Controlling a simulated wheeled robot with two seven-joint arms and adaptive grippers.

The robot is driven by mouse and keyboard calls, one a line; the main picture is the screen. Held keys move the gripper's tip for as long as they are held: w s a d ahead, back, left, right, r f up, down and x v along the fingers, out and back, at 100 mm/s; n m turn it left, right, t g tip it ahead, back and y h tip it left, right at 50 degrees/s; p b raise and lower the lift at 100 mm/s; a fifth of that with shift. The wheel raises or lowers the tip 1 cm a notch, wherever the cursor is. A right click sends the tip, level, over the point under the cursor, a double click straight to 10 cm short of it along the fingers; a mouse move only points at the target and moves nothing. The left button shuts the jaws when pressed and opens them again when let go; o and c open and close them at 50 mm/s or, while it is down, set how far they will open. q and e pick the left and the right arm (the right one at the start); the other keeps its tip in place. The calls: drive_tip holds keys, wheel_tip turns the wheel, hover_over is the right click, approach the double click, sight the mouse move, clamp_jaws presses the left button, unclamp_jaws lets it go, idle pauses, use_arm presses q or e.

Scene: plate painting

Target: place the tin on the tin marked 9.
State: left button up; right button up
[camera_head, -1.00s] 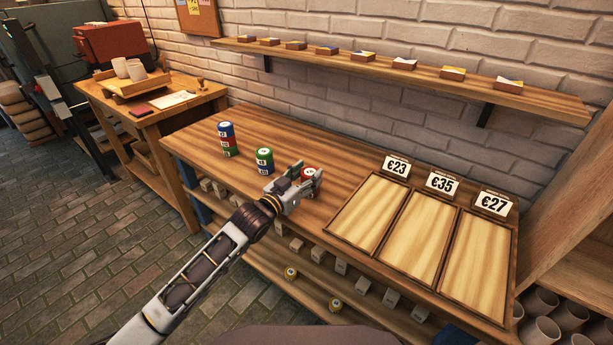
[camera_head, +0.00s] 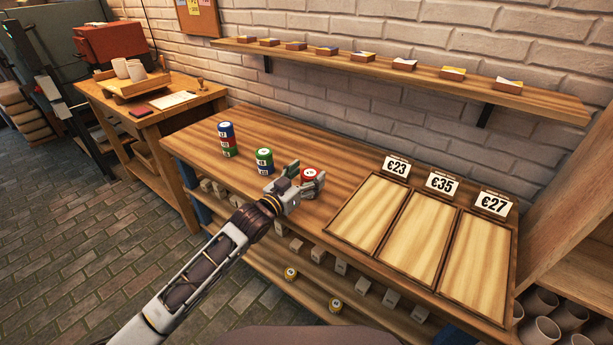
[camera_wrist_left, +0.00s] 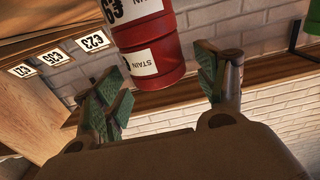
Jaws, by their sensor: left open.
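A red tin (camera_head: 310,174) with a pale top stands on the wooden bench, partly hidden by my left gripper. In the left wrist view, which looks upside down, red tin surface (camera_wrist_left: 165,50) with white labels shows ahead between the fingers. I cannot tell whether it is one tin or two stacked, and the number is partly cut off. My left gripper (camera_head: 307,184) is open close in front of it; its green-padded fingers (camera_wrist_left: 168,85) are apart. A green-and-blue stack (camera_head: 264,160) and a blue, red and green stack (camera_head: 227,138) stand to the left, their numbers too small to read.
Three framed trays (camera_head: 368,214) with price cards lie empty on the bench's right. A wall shelf (camera_head: 390,75) with small boxes runs above the back. Free bench top (camera_head: 290,137) lies behind the tins.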

sight(304, 177)
use_arm(q)
drive_tip(key=shift+s+a, duration=0.4)
drive_tip(key=shift+s, duration=0.15)
drive_tip(key=shift+v, duration=1.55)
drive_tip(key=shift+s+a+p, duration=0.35)
drive_tip(key=shift+s+a, duration=0.1)
drive_tip(key=shift+s, duration=0.15)
drive_tip(key=shift+v, duration=1.15)
drive_tip(key=v, duration=0.3)
drive_tip(key=shift+s+a, duration=0.25)
drive_tip(key=shift+s, duration=0.05)
use_arm(e)
drive_tip(key=f, duration=0.2)
drive_tip(key=d+f, duration=0.1)
drive_tip(key=shift+s+d+f, duration=0.1)
drive_tip(key=shift+s+f, duration=0.15)
drive_tip(key=shift+s, duration=0.15)
drive_tip(key=shift+s, duration=0.1)
